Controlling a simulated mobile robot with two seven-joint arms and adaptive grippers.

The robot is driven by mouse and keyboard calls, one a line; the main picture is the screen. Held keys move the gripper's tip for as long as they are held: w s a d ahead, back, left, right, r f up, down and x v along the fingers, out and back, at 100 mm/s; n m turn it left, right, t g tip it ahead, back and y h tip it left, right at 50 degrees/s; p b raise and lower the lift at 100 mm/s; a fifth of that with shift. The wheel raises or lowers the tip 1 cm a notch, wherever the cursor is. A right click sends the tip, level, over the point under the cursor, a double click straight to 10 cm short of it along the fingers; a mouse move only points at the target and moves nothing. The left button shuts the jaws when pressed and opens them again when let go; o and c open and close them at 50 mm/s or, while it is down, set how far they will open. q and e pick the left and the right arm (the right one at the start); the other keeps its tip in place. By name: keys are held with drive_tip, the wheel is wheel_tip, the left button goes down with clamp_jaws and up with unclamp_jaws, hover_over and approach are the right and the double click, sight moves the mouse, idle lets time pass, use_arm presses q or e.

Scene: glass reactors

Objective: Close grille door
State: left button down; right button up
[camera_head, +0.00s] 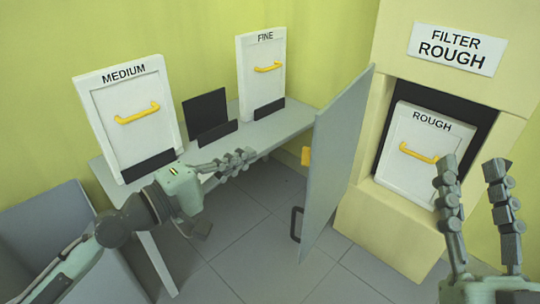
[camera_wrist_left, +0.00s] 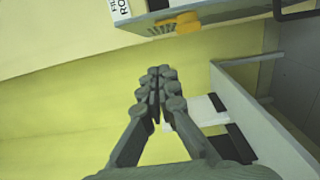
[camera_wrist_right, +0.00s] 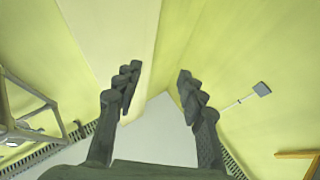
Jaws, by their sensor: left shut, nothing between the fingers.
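The grille door (camera_head: 338,150) is a grey-blue panel standing open beside the cream filter housing (camera_head: 400,220). It has a yellow latch (camera_head: 306,156) and a black handle (camera_head: 296,223) low on its left side. The housing's opening holds a white ROUGH filter (camera_head: 424,155) with a yellow handle. My left gripper (camera_head: 250,156) is shut and empty, left of the door and apart from it. In the left wrist view the fingertips (camera_wrist_left: 160,74) point toward the wall, with the yellow latch (camera_wrist_left: 176,24) above. My right gripper (camera_head: 472,168) is open and empty, in front of the housing.
A grey table (camera_head: 255,138) along the wall bears a MEDIUM filter (camera_head: 125,112), a FINE filter (camera_head: 262,70) and an empty dark stand (camera_head: 207,112). A grey bin (camera_head: 50,222) stands at left. Floor between table and door is clear.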

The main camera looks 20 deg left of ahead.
use_arm(q)
drive_tip(key=w+d+p, duration=0.1)
drive_tip(key=w+d, duration=0.7)
drive_tip(key=shift+w, duration=0.3)
use_arm(e)
drive_tip(key=shift+w+a+f+g, duration=0.2)
drive_tip(key=shift+w+f+g, duration=0.05)
drive_tip(key=shift+f+g, duration=0.35)
drive_tip(key=shift+w+a+f+g, duration=0.15)
drive_tip(key=shift+w+f+g, duration=0.05)
drive_tip(key=shift+f+g, duration=0.35)
